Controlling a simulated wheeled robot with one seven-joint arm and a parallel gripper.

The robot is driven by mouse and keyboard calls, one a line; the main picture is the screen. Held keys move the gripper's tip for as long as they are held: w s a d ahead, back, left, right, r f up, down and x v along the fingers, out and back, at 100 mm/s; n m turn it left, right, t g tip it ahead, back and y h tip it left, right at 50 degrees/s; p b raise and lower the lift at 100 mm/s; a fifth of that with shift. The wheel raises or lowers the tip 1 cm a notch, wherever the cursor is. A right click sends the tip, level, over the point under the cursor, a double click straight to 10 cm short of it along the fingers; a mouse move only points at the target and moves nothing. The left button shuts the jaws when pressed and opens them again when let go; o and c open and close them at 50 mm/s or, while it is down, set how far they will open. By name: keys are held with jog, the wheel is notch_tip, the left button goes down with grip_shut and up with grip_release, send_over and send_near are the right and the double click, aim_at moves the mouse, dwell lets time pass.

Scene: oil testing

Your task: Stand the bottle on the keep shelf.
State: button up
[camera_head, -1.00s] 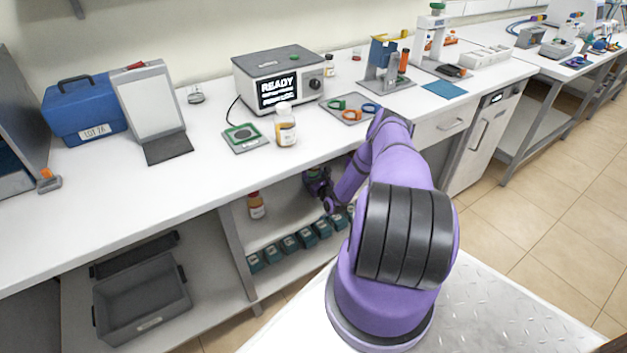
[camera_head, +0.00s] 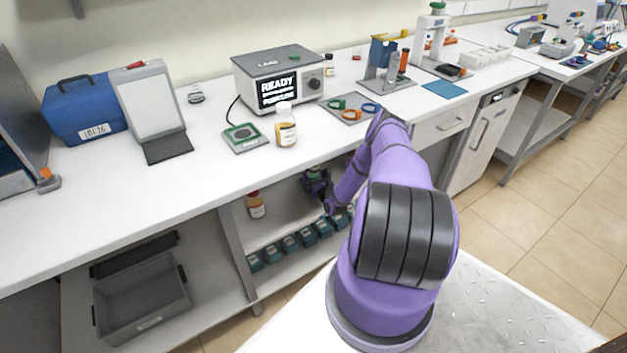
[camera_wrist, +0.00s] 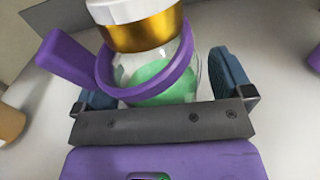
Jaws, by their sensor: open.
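In the wrist view a clear glass bottle (camera_wrist: 150,78) with a white cap, a gold-amber band and green at its lower part is between my jaws. A purple ring with a handle (camera_wrist: 68,62) goes around it. My gripper (camera_wrist: 165,88) is open, with its blue finger pads on either side of the bottle; a gap shows at the right pad. In the head view my gripper (camera_head: 316,182) is under the counter, above the shelf (camera_head: 283,219); the bottle there is mostly hidden by it. I cannot tell which shelf is the keep shelf.
The countertop (camera_head: 215,180) is overhead, carrying another amber bottle (camera_head: 286,130). A shelf post (camera_head: 238,255) stands at left, a grey bin (camera_head: 140,305) beyond it.

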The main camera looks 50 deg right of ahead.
jog(key=v, duration=1.2)
